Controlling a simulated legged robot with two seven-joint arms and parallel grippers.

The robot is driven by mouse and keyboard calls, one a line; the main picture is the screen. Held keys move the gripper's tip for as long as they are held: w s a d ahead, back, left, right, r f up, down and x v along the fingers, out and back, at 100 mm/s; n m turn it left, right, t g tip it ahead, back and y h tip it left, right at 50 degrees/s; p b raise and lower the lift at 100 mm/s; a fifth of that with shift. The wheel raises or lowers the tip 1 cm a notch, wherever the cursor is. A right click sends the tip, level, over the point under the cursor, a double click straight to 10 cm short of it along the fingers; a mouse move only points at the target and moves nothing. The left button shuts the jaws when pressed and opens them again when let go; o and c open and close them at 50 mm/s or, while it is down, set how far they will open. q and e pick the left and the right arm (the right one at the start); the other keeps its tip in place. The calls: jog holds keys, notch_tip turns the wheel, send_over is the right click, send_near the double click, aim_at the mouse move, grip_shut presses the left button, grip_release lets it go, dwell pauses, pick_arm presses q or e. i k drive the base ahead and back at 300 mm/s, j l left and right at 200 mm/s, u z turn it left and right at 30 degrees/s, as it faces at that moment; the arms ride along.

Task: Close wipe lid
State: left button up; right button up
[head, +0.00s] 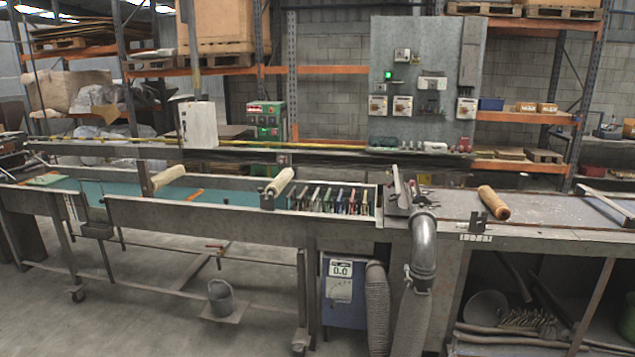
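I cannot make out a wipe container or a wipe lid in the head view. Neither of my grippers nor arms shows in the frame. A long workbench (230,233) with a teal top crosses the view and joins a grey bench top (450,206) on the right. A wooden roller (494,203) lies on the grey top. Two pale rollers, one on the left (168,177) and one near the middle (280,182), sit on the long bench.
A row of coloured-handled tools (330,201) lies near the middle. A metal duct pipe (422,240) stands in front of the bench. A bucket (220,297) and a blue box (343,288) are below. Bare floor lies at lower left.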

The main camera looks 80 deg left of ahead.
aim_at(401, 200)
jog(key=j+u, duration=0.3)
jog(key=u, duration=0.15)
jog(key=j+u, duration=0.3)
jog(key=u, duration=0.15)
jog(key=i+j+u, duration=0.1)
jog(key=j+u, duration=0.3)
jog(key=i+j+u, duration=0.15)
jog(key=u, duration=0.3)
jog(key=i+j+u, duration=0.1)
jog(key=i+j, duration=0.2)
jog(key=j, duration=0.15)
jog(key=i+j+u, duration=0.1)
jog(key=i+j, duration=0.25)
